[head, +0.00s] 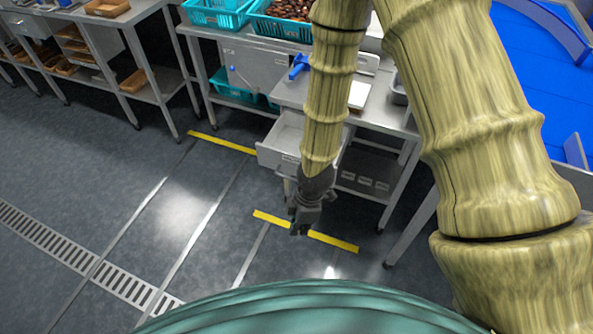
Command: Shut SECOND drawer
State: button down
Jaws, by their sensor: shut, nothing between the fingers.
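One grey drawer (274,155) stands pulled out from under the steel table (284,92) in the head view. I cannot read its label, so I cannot tell whether it is the SECOND drawer. My arm hides its right part. My gripper (299,229) is shut and empty, pointing down in front of the drawer. In the picture it is below and a little right of the drawer front, apart from it.
Teal crates (217,12) and a crate of dates (283,25) stand at the back. A blue tool (299,66) lies on the table. A lower shelf (362,184) is at right. Yellow floor strips (222,143) mark the floor. The floor at left is clear.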

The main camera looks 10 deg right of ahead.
jog(key=w+r+n+t+h+b, duration=0.3)
jog(key=w+r+n+h, duration=0.1)
jog(key=w+r+n, duration=0.9)
jog(key=shift+m, duration=0.5)
jog(key=shift+w+d+f, duration=0.55)
jog(key=shift+w+f, duration=0.55)
jog(key=shift+f, duration=0.75)
jog(key=shift+w+d+f, duration=0.5)
jog(key=shift+w+f, duration=0.55)
jog(key=shift+f, duration=0.8)
jog(key=shift+w+d+f, duration=0.55)
jog(key=shift+w+f, duration=0.55)
jog(key=shift+f, duration=0.75)
